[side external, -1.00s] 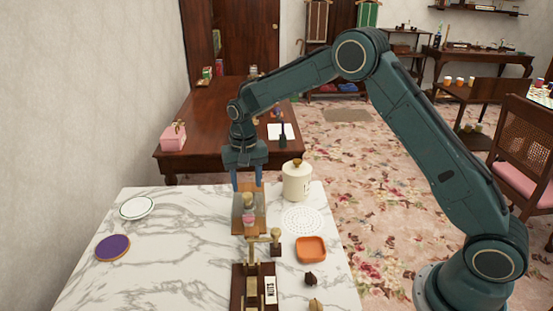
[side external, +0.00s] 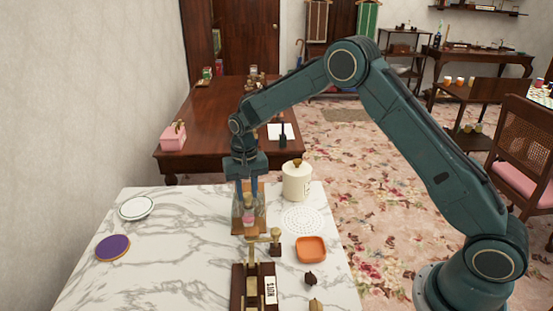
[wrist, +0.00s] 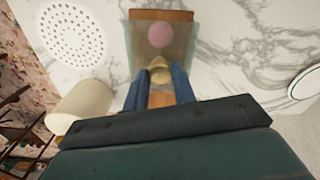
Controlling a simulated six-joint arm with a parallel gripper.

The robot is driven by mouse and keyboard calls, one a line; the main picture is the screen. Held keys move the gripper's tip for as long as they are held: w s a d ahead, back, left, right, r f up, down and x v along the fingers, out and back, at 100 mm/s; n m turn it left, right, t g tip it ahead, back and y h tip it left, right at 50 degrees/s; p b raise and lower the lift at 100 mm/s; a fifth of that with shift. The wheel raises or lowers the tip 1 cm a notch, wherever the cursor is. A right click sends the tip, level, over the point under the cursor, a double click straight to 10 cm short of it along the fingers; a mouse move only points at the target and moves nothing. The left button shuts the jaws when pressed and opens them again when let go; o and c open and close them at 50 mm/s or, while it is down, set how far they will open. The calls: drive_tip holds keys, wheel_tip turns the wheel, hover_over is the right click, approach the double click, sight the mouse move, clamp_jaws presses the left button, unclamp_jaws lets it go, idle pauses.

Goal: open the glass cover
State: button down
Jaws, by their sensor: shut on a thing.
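The clear glass cover (side external: 262,212) stands over a wooden board (side external: 237,231) near the far edge of the marble table. It also shows in the wrist view (wrist: 188,45), with a pale tan knob (wrist: 160,71) on top. A pink item (side external: 249,222) shows through the glass. My gripper (side external: 248,193) points down from above, with its blue fingers shut on the knob. In the wrist view, one finger lies on each side of the knob. I cannot tell whether the cover's lower edge is clear of the board.
A cream canister (side external: 297,183) stands close on the right, beside a white perforated mat (side external: 302,220). A brass-and-wood device (side external: 253,285) and an orange dish (side external: 311,249) are nearer. A white plate (side external: 137,207) and a purple disc (side external: 112,247) lie left; marble between is clear.

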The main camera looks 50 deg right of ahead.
drive_tip(key=shift+w+d, duration=0.1)
drive_tip(key=w+d, duration=0.7)
drive_tip(key=w, duration=0.1)
drive_tip(key=shift+d, duration=0.4)
drive_tip(key=c, duration=1.1)
unclamp_jaws()
drive_tip(key=shift+s, duration=0.1)
drive_tip(key=shift+c, duration=0.2)
wheel_tip(320, 180, up, 14)
